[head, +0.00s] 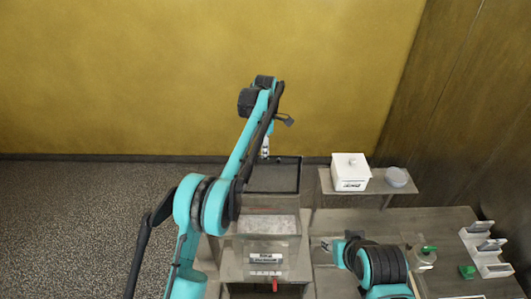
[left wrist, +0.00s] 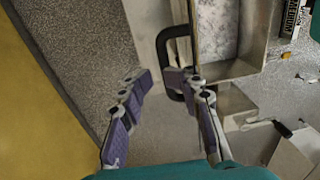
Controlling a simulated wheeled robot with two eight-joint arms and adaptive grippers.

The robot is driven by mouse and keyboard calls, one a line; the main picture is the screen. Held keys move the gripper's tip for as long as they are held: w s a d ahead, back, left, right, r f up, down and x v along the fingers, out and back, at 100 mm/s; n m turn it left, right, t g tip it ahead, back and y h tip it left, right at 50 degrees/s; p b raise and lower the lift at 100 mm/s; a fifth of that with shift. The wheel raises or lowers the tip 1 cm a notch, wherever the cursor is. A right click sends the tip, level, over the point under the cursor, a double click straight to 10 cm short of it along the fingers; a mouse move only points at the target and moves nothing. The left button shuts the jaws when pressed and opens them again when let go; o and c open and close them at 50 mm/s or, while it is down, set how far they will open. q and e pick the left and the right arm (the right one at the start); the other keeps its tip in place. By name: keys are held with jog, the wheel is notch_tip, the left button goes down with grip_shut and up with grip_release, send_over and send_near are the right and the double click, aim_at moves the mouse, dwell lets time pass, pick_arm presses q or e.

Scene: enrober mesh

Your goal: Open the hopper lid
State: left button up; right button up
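The hopper (head: 301,232) stands in the middle of the head view, with pale speckled contents (head: 267,224) showing inside; they also show in the left wrist view (left wrist: 217,30). A dark framed panel (head: 280,178), apparently the lid, stands raised at the hopper's back. A black U-shaped handle (left wrist: 163,48) shows in the left wrist view. My left gripper (head: 265,150) is at the panel's top edge. In the left wrist view its fingers (left wrist: 158,80) are apart; one overlaps the handle loop and the other is outside it. Contact is unclear. My right gripper is not visible.
The table (head: 448,222) holds a white rack (head: 486,250) and a green item (head: 467,271). The floor at left is clear.

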pick_arm(q)
jog(key=shift+w+d+f, duration=0.1)
jog(key=shift+w+f, duration=0.15)
jog(key=shift+f, duration=0.35)
jog(key=shift+w+d+f, duration=0.1)
jog(key=shift+w+f, duration=0.1)
jog(key=shift+f, duration=0.35)
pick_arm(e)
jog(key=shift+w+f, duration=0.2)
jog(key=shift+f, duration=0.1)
pick_arm(q)
notch_tip(320, 180, up, 8)
jog(key=shift+w+a, duration=0.15)
jog(key=shift+w, duration=0.15)
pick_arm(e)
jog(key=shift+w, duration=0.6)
pick_arm(q)
jog(key=shift+w+f, duration=0.1)
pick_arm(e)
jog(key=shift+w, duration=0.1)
